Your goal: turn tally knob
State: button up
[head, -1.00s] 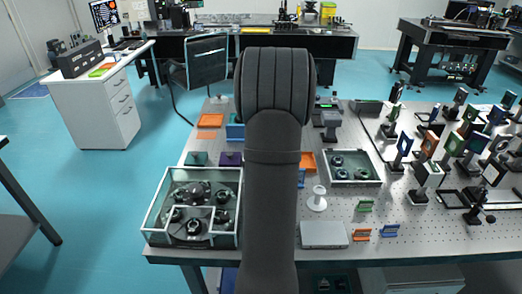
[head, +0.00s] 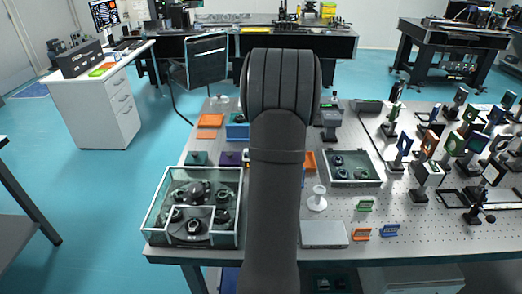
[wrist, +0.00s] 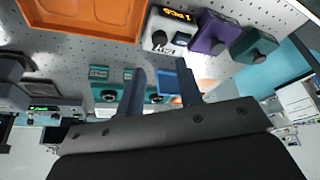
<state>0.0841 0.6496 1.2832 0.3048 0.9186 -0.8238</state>
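In the wrist view, a white box (wrist: 170,32) shows an orange lit display and a dark round part on its front that looks like a knob. I cannot read the display surely, nor tell whether this is the tally. Beside it are a purple box (wrist: 216,33) and a dark green box (wrist: 253,45), each with a knob. My gripper (wrist: 160,80) is open, its two fingers apart with nothing between them, and appears clear of the white box. In the head view my arm hides the gripper; the purple box (head: 230,158) and green box (head: 197,158) show left of it.
An orange tray (wrist: 85,17) lies near the white box. Teal boxes (wrist: 105,92) show beyond my fingers. In the head view, a glass-walled case (head: 237,215) stands front left, and a smaller tray (head: 352,184) and several optics mounts stand to the right.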

jog(key=x, duration=1)
jog(key=shift+a, duration=0.1)
jog(key=c, duration=0.7)
